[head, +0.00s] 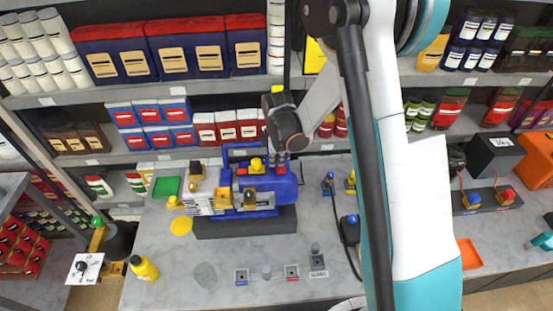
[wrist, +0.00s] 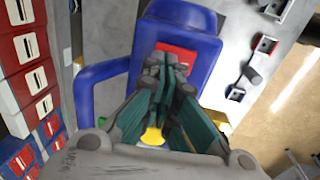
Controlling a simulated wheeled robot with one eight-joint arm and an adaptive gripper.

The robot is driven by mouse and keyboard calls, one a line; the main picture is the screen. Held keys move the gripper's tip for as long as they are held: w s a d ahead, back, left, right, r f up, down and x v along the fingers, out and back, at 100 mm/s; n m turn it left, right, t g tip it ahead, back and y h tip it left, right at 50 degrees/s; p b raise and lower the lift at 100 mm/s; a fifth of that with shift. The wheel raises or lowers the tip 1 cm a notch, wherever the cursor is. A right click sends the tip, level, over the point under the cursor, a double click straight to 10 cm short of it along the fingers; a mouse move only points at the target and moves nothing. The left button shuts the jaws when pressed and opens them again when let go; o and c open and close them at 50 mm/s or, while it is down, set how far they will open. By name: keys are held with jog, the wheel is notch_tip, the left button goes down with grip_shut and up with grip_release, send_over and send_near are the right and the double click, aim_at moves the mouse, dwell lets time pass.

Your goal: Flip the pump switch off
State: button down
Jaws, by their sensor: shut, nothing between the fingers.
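The blue vacuum pump (head: 285,190) stands on a dark base on the grey bench. A red piece (head: 280,170) sits on its top right part, and it also shows in the wrist view (wrist: 182,56). I cannot tell whether this red piece is the switch or how it is set. My gripper (head: 278,160) points down at the red piece and is shut with nothing in it. In the wrist view, its teal fingers (wrist: 166,62) end over the red piece and partly hide it. Contact cannot be told.
A yellow knob (head: 256,165) and brass fittings (head: 250,201) sit left of the red piece. A blue handle (wrist: 95,85) rises beside it in the wrist view. Small sockets (head: 291,271) lie at the bench front. Stocked shelves (head: 195,90) stand behind. My arm hides the bench's right middle.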

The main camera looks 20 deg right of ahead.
jog(key=shift+f, duration=0.1)
jog(key=shift+w+f+b, duration=0.15)
jog(key=shift+f+b, duration=0.3)
jog(key=shift+b, duration=0.65)
jog(key=shift+r, duration=0.2)
